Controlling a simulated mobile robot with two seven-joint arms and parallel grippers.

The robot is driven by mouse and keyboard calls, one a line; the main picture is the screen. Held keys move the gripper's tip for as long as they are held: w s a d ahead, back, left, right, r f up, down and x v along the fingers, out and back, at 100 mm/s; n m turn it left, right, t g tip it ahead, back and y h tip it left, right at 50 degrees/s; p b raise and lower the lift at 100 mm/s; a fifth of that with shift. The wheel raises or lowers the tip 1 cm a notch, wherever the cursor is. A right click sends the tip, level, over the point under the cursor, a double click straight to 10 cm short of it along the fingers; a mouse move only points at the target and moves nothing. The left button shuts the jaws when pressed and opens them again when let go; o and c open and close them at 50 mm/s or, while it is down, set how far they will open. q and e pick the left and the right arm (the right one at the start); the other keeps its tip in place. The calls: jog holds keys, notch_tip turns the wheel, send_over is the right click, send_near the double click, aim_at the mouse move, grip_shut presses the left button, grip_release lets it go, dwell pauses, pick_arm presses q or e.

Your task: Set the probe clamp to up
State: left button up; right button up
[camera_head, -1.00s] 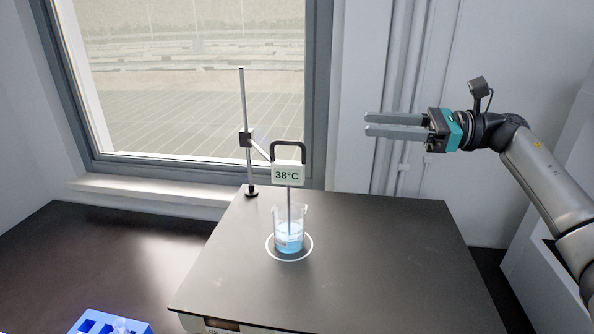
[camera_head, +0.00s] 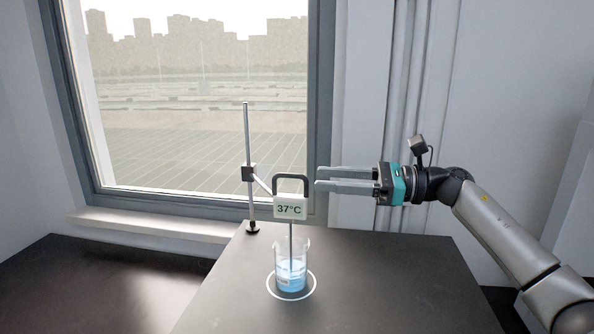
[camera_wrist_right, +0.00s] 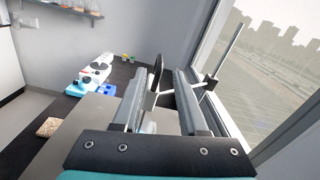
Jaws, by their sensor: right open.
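The probe (camera_head: 289,208) has a white display reading 37°C, a black arched handle (camera_head: 291,177) on top and a thin stem reaching down into a glass beaker (camera_head: 291,272) of blue liquid. The clamp (camera_head: 248,173) is a dark block on an upright metal rod, with an arm to the probe. My right gripper (camera_head: 317,180) is open and level, its fingertips just right of the handle and pointing at it. In the right wrist view the dark handle (camera_wrist_right: 156,72) shows between the open fingers, near their tips. My left gripper is out of view.
The beaker stands inside a white ring (camera_head: 312,290) on the dark table (camera_head: 400,275). The stand's base is near the table's back edge, below the window. In the right wrist view a white-and-red device (camera_wrist_right: 95,70) stands on a dark surface. The table's right part is clear.

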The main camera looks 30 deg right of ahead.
aim_at(297, 176)
jog(key=p+x, duration=0.1)
jog(key=x, duration=0.5)
jog(key=shift+w+a, duration=0.15)
grip_shut()
jog(key=shift+r, duration=0.1)
dwell(1.2)
